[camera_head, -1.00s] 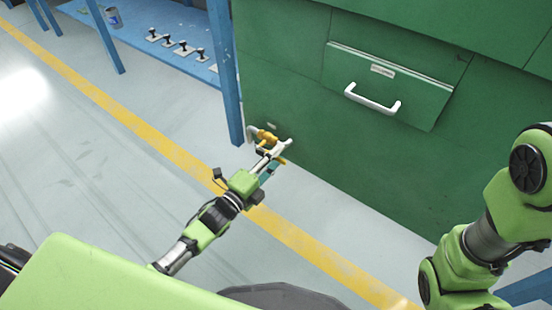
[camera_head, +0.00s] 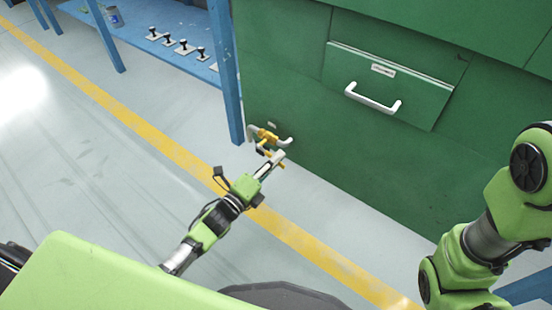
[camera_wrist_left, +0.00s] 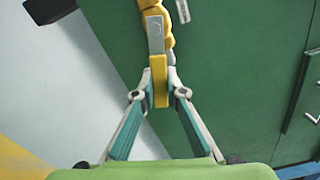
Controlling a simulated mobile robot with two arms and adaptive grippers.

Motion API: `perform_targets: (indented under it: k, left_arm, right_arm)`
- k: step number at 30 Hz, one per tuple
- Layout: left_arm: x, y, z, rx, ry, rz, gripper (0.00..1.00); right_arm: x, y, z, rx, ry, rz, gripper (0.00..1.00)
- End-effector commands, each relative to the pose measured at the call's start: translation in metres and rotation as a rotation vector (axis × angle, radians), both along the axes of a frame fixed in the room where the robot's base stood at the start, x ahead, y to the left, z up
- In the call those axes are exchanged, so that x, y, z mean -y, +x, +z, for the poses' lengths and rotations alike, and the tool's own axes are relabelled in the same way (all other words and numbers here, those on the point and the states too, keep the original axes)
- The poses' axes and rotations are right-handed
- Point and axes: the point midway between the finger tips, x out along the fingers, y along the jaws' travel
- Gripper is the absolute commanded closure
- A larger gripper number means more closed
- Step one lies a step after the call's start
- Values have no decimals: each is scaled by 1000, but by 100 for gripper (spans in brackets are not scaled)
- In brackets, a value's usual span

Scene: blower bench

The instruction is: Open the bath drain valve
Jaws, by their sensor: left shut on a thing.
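The drain valve (camera_head: 264,134) has a yellow body with pale pipe ends and sits low on the front of the green cabinet. In the left wrist view its yellow handle (camera_wrist_left: 159,70) comes down from the top centre, with a grey patch on its face. My left gripper (camera_head: 273,160) is at the valve, on its near side. In the left wrist view the two fingertips of this gripper (camera_wrist_left: 159,95) close on the lower end of the yellow handle, one on each side. My right arm shows at the right edge, but its gripper is out of view.
The green cabinet (camera_head: 370,160) fills the right side, with a drawer and a white handle (camera_head: 373,98) above the valve. A blue post (camera_head: 226,70) stands just left of the valve. A blue shelf (camera_head: 135,32) holds several small parts. The floor to the left is clear.

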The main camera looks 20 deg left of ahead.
Motion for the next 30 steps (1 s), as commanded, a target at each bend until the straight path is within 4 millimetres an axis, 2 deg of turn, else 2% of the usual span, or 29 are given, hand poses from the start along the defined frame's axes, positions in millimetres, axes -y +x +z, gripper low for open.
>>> perform_targets:
  k: [4, 5, 6, 16, 20, 23, 30]
  left_arm:
    - [0, 0, -1, -2, -1, -1, 100]
    - [0, 0, -1, -2, -1, -1, 80]
    - [0, 0, -1, -3, -1, 0, 70]
    - [0, -1, 0, -2, -2, 0, 70]
    - [-3, -8, -1, -4, -2, 1, 70]
    - [-8, -22, -2, -5, -2, 1, 70]
    - [-25, -69, -2, -7, -2, 1, 70]
  right_arm:
    - [0, 0, 0, -1, 0, 0, 57]
    - [0, 0, 0, -1, 0, 0, 57]
    - [0, 0, 0, -1, 0, 0, 57]
    - [0, 3, 0, -6, 2, -1, 57]
    - [0, 2, 0, -6, 2, -1, 57]
    - [0, 2, 0, -4, 1, 0, 57]
    - [0, 1, 0, -2, 0, 0, 57]
